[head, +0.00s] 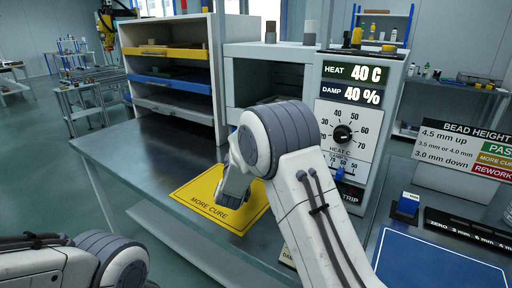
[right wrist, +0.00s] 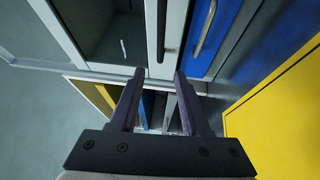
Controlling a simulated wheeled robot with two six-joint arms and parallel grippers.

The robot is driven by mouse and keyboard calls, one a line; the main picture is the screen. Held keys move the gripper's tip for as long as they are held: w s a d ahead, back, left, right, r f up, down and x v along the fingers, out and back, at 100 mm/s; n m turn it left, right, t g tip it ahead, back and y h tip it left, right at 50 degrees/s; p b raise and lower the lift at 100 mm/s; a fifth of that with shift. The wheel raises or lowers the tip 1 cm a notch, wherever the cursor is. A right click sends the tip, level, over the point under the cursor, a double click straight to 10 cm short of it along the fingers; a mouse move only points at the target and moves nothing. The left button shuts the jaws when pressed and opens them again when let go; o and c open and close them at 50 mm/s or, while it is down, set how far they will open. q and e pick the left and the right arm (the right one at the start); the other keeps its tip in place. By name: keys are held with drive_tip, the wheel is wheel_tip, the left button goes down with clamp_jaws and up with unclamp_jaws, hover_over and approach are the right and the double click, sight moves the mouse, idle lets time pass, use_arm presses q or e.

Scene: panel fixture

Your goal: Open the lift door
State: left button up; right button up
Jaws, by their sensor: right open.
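The grey cabinet (head: 262,58) with the heat and damp panel (head: 348,110) stands behind my right arm in the head view. Its front opening shows a dark grey inside; my arm hides the lower part, and I cannot pick out the lift door for sure. My right gripper (right wrist: 160,75) is open and empty in the right wrist view; my own arm hides its fingers in the head view. Its fingertips are close to a pale edge, below a white front with a bar handle (right wrist: 161,30) and a blue front (right wrist: 205,40) with another handle. My left gripper is out of view.
A rack with yellow (head: 172,53), blue (head: 172,82) and grey (head: 174,106) shelves stands left of the cabinet. A yellow MORE CURE mat (head: 190,192) lies on the grey table under my right wrist. A blue mat (head: 435,262) and bead height sign (head: 465,145) are at right.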

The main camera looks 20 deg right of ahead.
drive_tip(key=shift+h, duration=0.7)
drive_tip(key=x, duration=0.3)
drive_tip(key=d+x, duration=0.1)
drive_tip(key=x, duration=0.3)
drive_tip(key=s+x, duration=0.1)
drive_tip(key=x, duration=0.3)
drive_tip(key=shift+w+d+f, duration=0.15)
drive_tip(key=shift+d+f, duration=0.15)
drive_tip(key=shift+d, duration=0.15)
clamp_jaws()
